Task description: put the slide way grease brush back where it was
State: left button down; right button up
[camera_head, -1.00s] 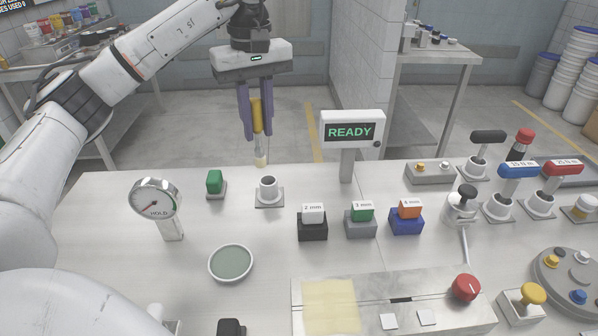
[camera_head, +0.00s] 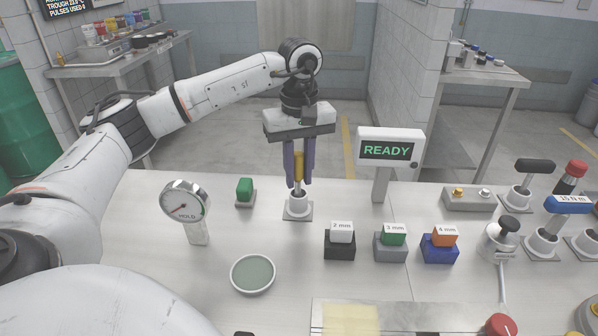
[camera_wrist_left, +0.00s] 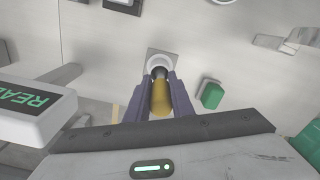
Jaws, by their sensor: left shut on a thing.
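The slide way grease brush (camera_head: 299,168) has a yellow handle and stands upright between the purple fingers of my left gripper (camera_head: 299,172). The gripper is shut on the handle. The brush's lower end is at the mouth of the white round holder (camera_head: 298,207) on a grey square base. In the left wrist view the brush handle (camera_wrist_left: 161,98) points down into the holder (camera_wrist_left: 161,62), between the fingers. How deep the lower end sits is hidden. My right gripper is not in view.
A green block (camera_head: 245,189) stands left of the holder and a READY display (camera_head: 389,149) on a post stands right. A dial gauge (camera_head: 185,204), a round green dish (camera_head: 253,273) and the 2 mm block (camera_head: 340,240) are nearer. Bare tabletop surrounds the holder.

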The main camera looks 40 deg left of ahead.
aim_at(300, 155)
pick_arm(q)
jog(key=c, duration=2)
grip_release()
jog(key=shift+f, duration=0.15)
jog(key=o, duration=0.5)
jog(key=shift+c, duration=0.2)
notch_tip(300, 155, up, 7)
jog(key=shift+d+r, duration=0.15)
jog(key=shift+r, duration=0.05)
notch_tip(300, 155, up, 5)
jog(key=shift+r+p, duration=0.1)
jog(key=shift+p, duration=0.75)
